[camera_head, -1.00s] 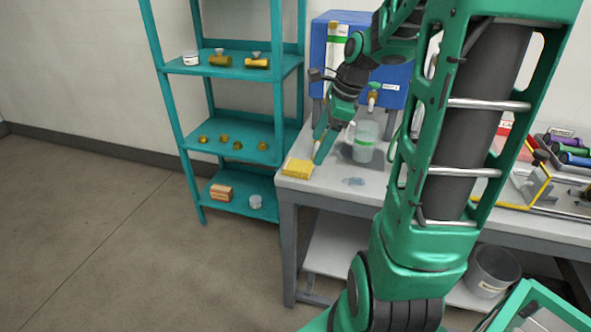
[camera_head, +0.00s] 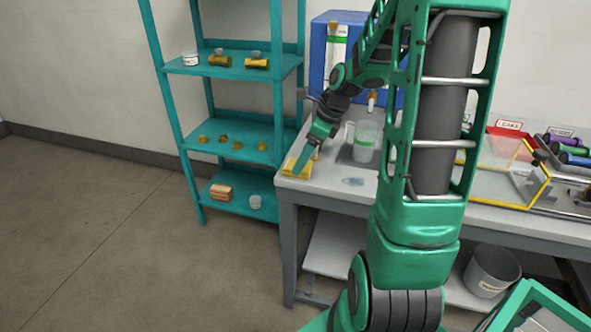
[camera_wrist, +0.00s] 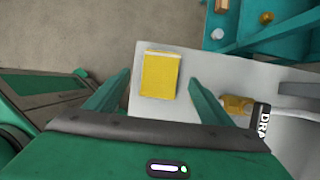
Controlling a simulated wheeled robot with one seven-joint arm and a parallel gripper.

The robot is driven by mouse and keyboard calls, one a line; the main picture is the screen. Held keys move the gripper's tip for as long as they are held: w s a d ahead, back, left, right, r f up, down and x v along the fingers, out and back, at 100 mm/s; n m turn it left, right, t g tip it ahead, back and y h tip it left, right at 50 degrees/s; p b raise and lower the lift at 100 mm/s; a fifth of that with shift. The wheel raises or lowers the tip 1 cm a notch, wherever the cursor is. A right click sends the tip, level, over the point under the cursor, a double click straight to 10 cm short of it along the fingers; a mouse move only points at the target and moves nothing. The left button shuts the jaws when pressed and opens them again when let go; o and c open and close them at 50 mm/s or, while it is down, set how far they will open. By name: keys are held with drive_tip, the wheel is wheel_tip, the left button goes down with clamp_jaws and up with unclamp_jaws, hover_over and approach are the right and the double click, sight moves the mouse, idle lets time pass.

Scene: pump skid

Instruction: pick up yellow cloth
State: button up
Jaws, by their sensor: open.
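The yellow cloth (camera_head: 296,169) lies folded flat on the left end of the grey workbench (camera_head: 327,185). In the wrist view the cloth (camera_wrist: 160,75) sits between my two fingers, just beyond their tips, near the bench's edge. My gripper (camera_wrist: 158,80) is open and empty, with one finger on each side of the cloth's line. In the head view my gripper (camera_head: 299,165) points down at the cloth and hides part of it. I cannot tell from the frames whether the fingers touch the cloth.
A clear beaker (camera_head: 366,140) stands right of my gripper, and a brass tap (camera_wrist: 236,104) shows beside my right finger in the wrist view. A teal shelf (camera_head: 233,138) with brass fittings stands left of the bench. A blue tank (camera_head: 335,45) is behind.

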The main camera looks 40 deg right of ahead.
drive_tip(key=x, duration=0.3)
drive_tip(key=shift+f, duration=0.1)
drive_tip(key=c, duration=1.1)
drive_tip(key=shift+w, duration=0.1)
